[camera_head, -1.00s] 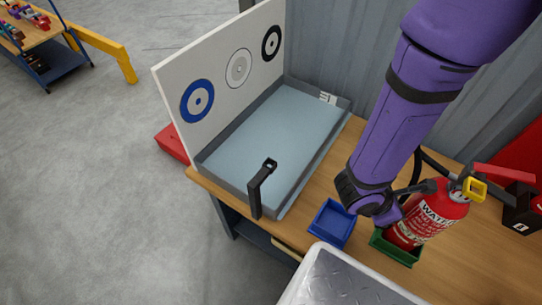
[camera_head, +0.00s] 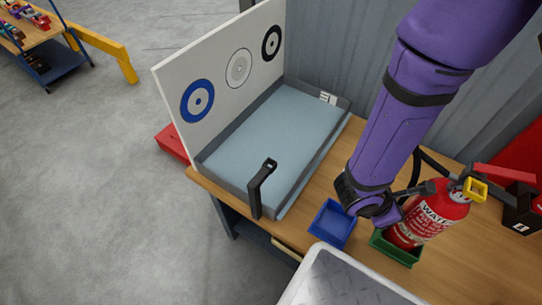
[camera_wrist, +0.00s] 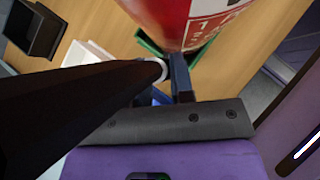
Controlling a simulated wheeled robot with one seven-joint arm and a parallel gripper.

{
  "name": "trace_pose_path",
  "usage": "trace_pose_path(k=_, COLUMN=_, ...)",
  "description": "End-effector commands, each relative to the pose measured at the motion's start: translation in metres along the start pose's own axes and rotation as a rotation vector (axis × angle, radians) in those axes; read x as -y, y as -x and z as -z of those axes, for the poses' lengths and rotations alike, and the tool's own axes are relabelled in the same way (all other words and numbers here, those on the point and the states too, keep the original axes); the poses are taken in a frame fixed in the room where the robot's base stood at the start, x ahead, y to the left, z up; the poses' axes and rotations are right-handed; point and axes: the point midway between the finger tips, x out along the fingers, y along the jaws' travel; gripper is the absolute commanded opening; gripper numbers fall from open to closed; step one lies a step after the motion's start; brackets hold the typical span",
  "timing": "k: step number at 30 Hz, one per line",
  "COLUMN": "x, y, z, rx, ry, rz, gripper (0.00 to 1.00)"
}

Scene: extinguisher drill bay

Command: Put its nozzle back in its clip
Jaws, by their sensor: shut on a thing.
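A red water extinguisher (camera_head: 438,215) stands in a green tray (camera_head: 397,248) at the bench's right side. Its body also shows at the top of the wrist view (camera_wrist: 190,20). A black hose (camera_head: 432,163) curves from behind my arm toward its top. My gripper (camera_wrist: 180,75) is beside the extinguisher and shut on a long black piece with a pale end ring, which looks like the nozzle (camera_wrist: 85,100). In the head view my wrist hides most of this grip. I cannot make out a clip on the extinguisher.
A black hooked post (camera_head: 257,195) stands at the near edge of a grey tray (camera_head: 265,135) below a target board (camera_head: 222,75). A blue tray (camera_head: 332,224) lies left of the green one.

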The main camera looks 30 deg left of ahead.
Motion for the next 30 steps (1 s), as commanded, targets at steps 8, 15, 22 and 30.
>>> trace_pose_path(k=8, x=0.0007, y=-0.0004, z=-0.0007, rx=0.002, ry=0.000, rz=0.001, gripper=0.00)
trace_pose_path(k=15, x=0.0007, y=-0.0009, z=-0.0002, rx=0.002, ry=0.000, rz=0.002, gripper=0.00)
trace_pose_path(k=22, x=0.0007, y=-0.0041, z=0.0029, rx=0.002, ry=0.000, rz=0.002, gripper=0.00)
trace_pose_path(k=30, x=0.0008, y=-0.0083, z=0.0068, rx=0.001, ry=-0.001, rz=0.003, gripper=0.00)
